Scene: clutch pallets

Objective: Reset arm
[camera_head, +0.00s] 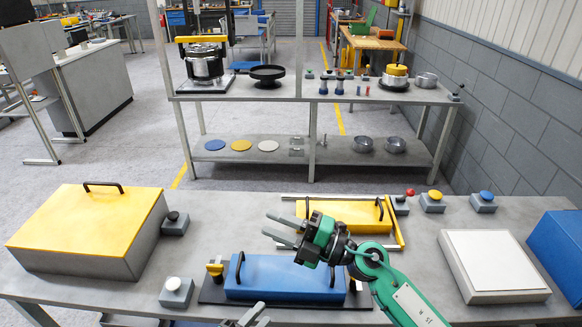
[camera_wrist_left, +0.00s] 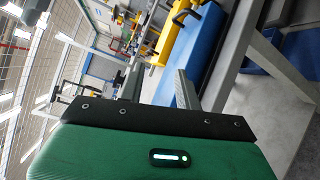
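My right gripper (camera_head: 268,225) is over the middle of the table, its fingers apart and nothing between them. It hangs between the yellow pallet (camera_head: 345,212) and the blue block (camera_head: 290,278), nearer the pallet's left end, and its arm crosses over the right part of the block. My left gripper (camera_head: 250,316) just shows at the bottom edge, in front of the table's near side. In the left wrist view its two fingers (camera_wrist_left: 158,84) stand apart with nothing between them. The blue block also shows there (camera_wrist_left: 198,48), beyond the fingers.
A yellow-topped box (camera_head: 85,225) stands at the left, and a white-topped box (camera_head: 490,262) and a blue box (camera_head: 558,250) at the right. Small button boxes, such as the white one (camera_head: 176,290), stand on the table (camera_head: 215,225). A shelf (camera_head: 230,93) with parts stands behind.

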